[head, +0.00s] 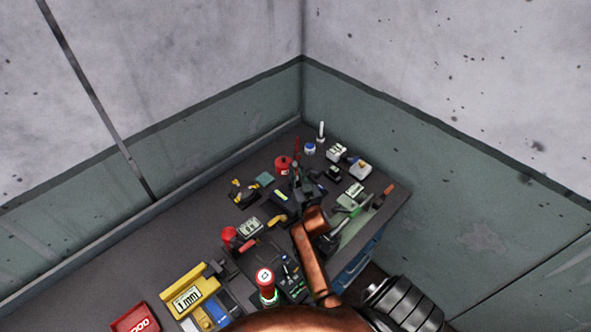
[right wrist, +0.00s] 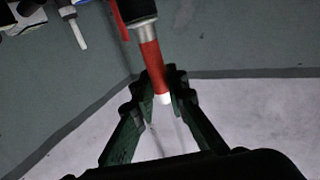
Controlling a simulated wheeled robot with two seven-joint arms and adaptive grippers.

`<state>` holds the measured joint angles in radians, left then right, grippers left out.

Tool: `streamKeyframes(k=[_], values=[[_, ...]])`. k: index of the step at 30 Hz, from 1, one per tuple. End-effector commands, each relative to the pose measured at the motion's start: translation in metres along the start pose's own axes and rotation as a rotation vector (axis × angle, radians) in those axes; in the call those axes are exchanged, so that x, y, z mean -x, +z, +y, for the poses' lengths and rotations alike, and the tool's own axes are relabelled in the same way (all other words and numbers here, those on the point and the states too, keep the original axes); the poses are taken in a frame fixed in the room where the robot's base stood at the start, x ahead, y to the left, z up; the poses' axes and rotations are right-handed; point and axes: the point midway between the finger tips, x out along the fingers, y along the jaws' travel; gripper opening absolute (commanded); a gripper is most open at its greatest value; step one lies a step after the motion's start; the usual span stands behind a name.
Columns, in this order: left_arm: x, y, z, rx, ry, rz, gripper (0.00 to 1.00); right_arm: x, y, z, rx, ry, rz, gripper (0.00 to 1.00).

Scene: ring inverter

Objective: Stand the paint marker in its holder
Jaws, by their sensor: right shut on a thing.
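My right gripper (right wrist: 158,88) is shut on a slim marker with a red barrel (right wrist: 150,58) in the right wrist view. The marker has a silver collar, a black section at its upper end in the picture and a white tip between the fingers. In the head view my right gripper (head: 297,187) is over the far part of the bench, small and dark, and its grip is hard to see there. A thin red upright thing (head: 297,146) shows just beyond it. I cannot make out which thing is the holder. My left gripper is not in view.
The dark bench (head: 90,265) is crowded around my right arm. Near the gripper are a red can (head: 283,163), a blue-and-white jar (head: 310,149) and a white upright stick (head: 321,131). Walls meet behind; the left bench is clear.

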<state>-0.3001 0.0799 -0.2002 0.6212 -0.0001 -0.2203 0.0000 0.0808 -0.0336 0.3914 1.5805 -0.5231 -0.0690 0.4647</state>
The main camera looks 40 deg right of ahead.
Motion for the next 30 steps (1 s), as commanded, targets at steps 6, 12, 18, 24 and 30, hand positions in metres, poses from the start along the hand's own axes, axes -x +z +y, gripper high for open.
streamKeyframes(k=[6, 12, 18, 24, 30], values=[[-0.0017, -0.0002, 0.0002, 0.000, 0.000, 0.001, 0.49, 0.0000, 0.0027, -0.0001, -0.001, 0.000, 0.000, 0.00], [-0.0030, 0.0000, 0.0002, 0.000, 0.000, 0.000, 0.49, 0.0000, 0.0053, -0.0001, -0.001, 0.000, 0.000, 0.00], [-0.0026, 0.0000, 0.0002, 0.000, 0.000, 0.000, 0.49, 0.0001, 0.0050, -0.0001, -0.001, 0.000, -0.001, 0.26], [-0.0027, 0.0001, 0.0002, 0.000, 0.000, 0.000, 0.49, 0.0000, 0.0047, 0.0000, 0.000, 0.000, 0.000, 0.33], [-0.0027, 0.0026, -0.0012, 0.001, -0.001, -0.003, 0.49, 0.0018, 0.0051, 0.0001, 0.000, 0.000, -0.001, 0.33]])
